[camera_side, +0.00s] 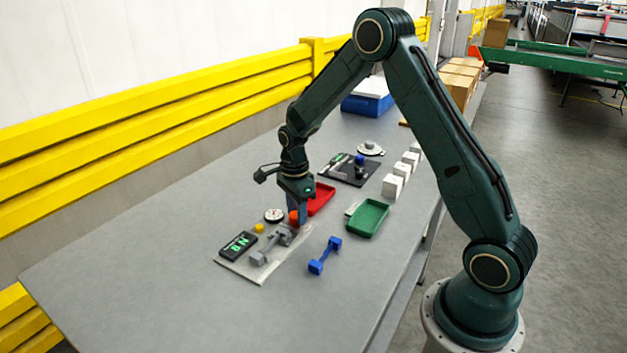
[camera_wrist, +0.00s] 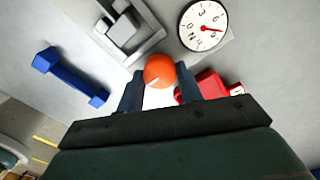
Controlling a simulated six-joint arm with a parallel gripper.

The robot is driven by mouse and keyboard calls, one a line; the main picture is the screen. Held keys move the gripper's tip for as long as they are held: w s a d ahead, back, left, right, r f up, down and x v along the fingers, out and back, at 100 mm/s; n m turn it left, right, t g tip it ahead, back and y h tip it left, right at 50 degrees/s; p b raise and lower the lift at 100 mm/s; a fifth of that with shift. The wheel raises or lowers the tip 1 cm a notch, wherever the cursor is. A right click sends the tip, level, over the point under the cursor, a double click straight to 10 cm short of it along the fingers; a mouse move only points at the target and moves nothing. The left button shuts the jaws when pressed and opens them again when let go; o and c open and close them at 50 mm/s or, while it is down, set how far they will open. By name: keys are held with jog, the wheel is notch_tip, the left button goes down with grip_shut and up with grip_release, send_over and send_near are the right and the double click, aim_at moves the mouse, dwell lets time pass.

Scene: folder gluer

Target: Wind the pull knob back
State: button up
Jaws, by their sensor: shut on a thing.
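The pull knob (camera_wrist: 160,71) is a round orange knob with a short white mark on its face. It also shows in the side view (camera_side: 294,215) at the end of a grey metal fixture (camera_side: 262,254) on a light plate. My gripper (camera_wrist: 161,85) points down over it, with one finger on each side, and is shut on the knob. The fixture's grey frame also shows at the top of the wrist view (camera_wrist: 128,28). A white round dial (camera_wrist: 203,26) with numbers and a red pointer lies beside the knob. The knob's shaft is mostly hidden.
A black display (camera_side: 238,244) with green characters and a yellow button (camera_side: 259,228) sit by the fixture. A blue bar-shaped part (camera_side: 325,255) lies to its right. A red tray (camera_side: 321,197) and green tray (camera_side: 367,218) stand behind. The table's near left is clear.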

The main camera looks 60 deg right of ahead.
jog(key=n, duration=1.4)
jog(key=shift+a+n, duration=0.1)
jog(key=shift+n, duration=0.2)
jog(key=n, duration=0.4)
jog(key=shift+w, duration=0.1)
jog(key=n, duration=0.5)
jog(key=shift+r, duration=0.1)
jog(key=n, duration=0.3)
jog(key=shift+n, duration=0.3)
jog(key=n, duration=0.8)
jog(key=shift+n+t, duration=0.3)
